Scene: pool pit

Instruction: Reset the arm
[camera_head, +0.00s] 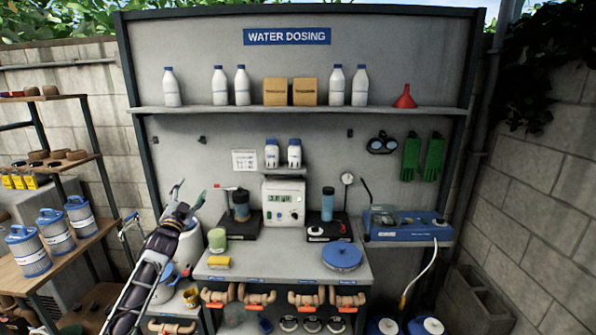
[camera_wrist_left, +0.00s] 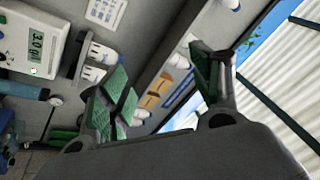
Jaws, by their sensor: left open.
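My left arm (camera_head: 150,262) comes up from the lower left in the head view. Its left gripper (camera_head: 189,193) points upward in front of the grey back panel, left of the bench devices. Its two green-padded fingers are apart, with nothing between them. In the left wrist view the same gripper (camera_wrist_left: 162,84) shows spread fingers, with the panel and shelf tilted sideways behind. My right gripper and arm are in neither view.
A shelf (camera_head: 330,109) with bottles runs above. Blue-topped filter cartridges (camera_head: 55,232) stand on the left rack. A white container (camera_head: 188,247) sits behind my arm.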

